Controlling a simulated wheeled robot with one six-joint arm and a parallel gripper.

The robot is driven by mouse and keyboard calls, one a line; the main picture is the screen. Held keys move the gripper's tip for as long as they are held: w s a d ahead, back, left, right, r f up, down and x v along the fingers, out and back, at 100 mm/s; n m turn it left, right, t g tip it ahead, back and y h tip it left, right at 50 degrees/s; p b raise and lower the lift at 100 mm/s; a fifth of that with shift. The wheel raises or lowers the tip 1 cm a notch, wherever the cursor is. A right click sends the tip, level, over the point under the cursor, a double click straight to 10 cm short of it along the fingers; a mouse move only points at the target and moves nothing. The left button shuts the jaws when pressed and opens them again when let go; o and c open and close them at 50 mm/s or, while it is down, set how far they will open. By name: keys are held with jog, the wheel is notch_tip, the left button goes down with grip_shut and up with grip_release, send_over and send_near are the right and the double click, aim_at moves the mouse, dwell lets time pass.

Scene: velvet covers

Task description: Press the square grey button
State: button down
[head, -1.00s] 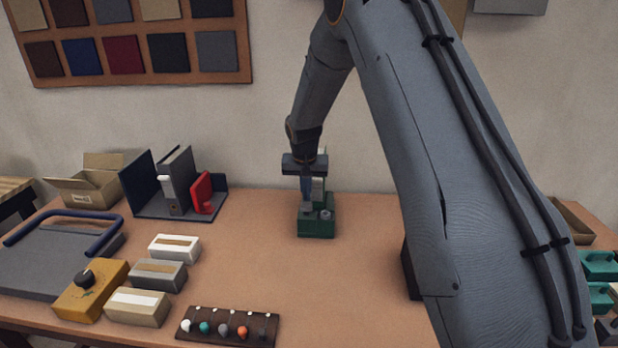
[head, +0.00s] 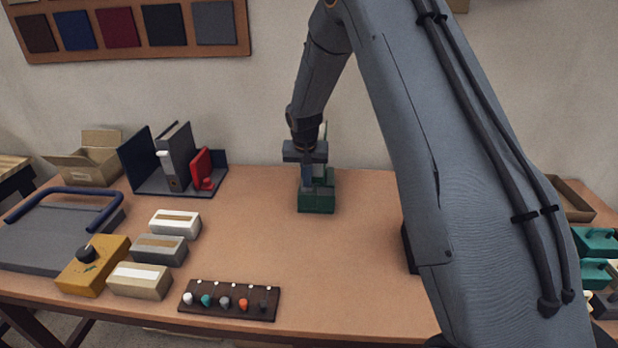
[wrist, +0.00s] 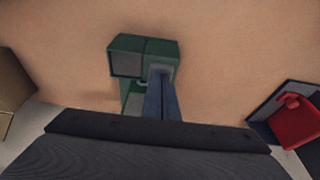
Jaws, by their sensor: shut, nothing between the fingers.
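A small green device (head: 317,201) stands near the back edge of the table, below my arm. In the wrist view the green device (wrist: 145,47) has a grey square patch (wrist: 126,64) on its left part and a grey square pad (wrist: 160,65) on its right part. My gripper (head: 307,184) is shut and empty, pointing down at the device's left side in the head view. In the wrist view the tips of my gripper (wrist: 160,74) overlap the right grey pad and hide part of it. I cannot tell whether they touch it or whether it is pressed in.
A black stand with a grey binder (head: 175,155) and a red item (head: 201,168) is left of the device. Several boxes, a yellow box with a black knob (head: 93,264) and a dark strip of coloured knobs (head: 229,300) lie nearer. The table around the device is clear.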

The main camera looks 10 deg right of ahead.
jog(key=shift+s+f, duration=0.15)
jog(key=shift+f, duration=0.1)
jog(key=shift+r, duration=0.1)
notch_tip(320, 180, up, 6)
jog(key=shift+f+p, duration=0.25)
jog(key=shift+p, duration=0.5)
jog(key=b+v, duration=0.3)
jog(key=v, duration=0.5)
jog(key=shift+r, duration=0.35)
jog(key=shift+s+a, duration=0.1)
jog(key=s+f+n+g, duration=0.1)
jog(key=s+f, duration=0.2)
jog(key=s, duration=1.3)
jog(key=s+d+f+n+y+b, duration=0.1)
jog(key=s+f, duration=0.3)
jog(key=s, duration=1.2)
jog(key=shift+d+n+g, duration=0.3)
jog(key=shift+n+g, duration=0.1)
jog(key=shift+n, duration=0.4)
jog(key=shift+s+f, duration=0.1)
jog(key=shift+f, duration=0.05)
